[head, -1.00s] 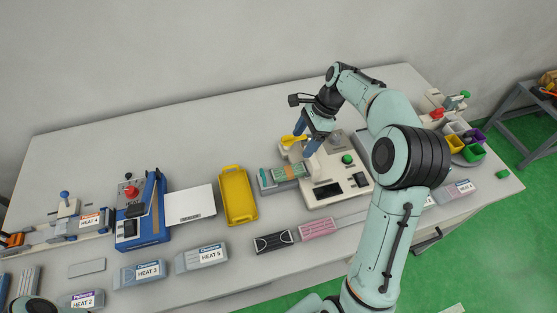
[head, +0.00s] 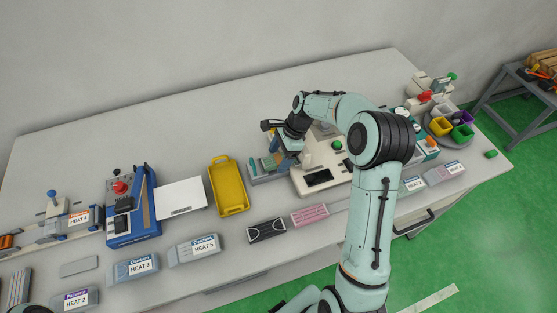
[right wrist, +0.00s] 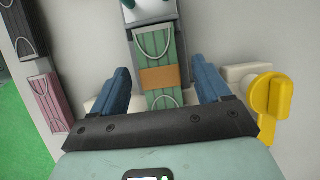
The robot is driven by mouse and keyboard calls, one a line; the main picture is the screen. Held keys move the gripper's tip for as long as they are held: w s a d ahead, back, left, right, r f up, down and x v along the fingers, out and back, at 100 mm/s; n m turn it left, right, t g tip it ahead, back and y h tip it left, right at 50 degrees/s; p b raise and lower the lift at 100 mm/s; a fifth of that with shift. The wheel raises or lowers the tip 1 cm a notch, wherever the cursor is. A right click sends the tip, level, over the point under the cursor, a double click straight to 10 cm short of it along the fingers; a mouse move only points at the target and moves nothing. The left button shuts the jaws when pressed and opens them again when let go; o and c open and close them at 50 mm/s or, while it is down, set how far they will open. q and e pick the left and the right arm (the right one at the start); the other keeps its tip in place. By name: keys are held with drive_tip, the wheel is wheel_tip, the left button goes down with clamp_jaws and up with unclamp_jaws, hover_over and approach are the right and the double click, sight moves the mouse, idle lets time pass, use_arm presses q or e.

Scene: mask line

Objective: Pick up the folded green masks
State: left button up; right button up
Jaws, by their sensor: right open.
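The folded green masks (right wrist: 155,49) lie as a stack with an orange-brown band around the middle, in a grey holder beside the white machine. In the head view the masks (head: 268,164) are partly hidden by my right gripper (head: 284,158). In the right wrist view my right gripper (right wrist: 162,82) is open, with one blue finger on each side of the stack near the band. I see a gap on both sides; whether the fingertips are level with the stack I cannot tell. My left gripper is not in view.
The white machine (head: 317,180) stands right of the masks. A yellow tray (head: 229,189) lies to the left. A yellow lever (right wrist: 268,97) is close to the right finger in the wrist view. Black masks (head: 267,230) and pink masks (head: 310,214) lie in front.

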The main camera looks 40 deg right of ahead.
drive_tip(key=shift+f, duration=0.25)
idle(0.4)
drive_tip(key=c, duration=1.2)
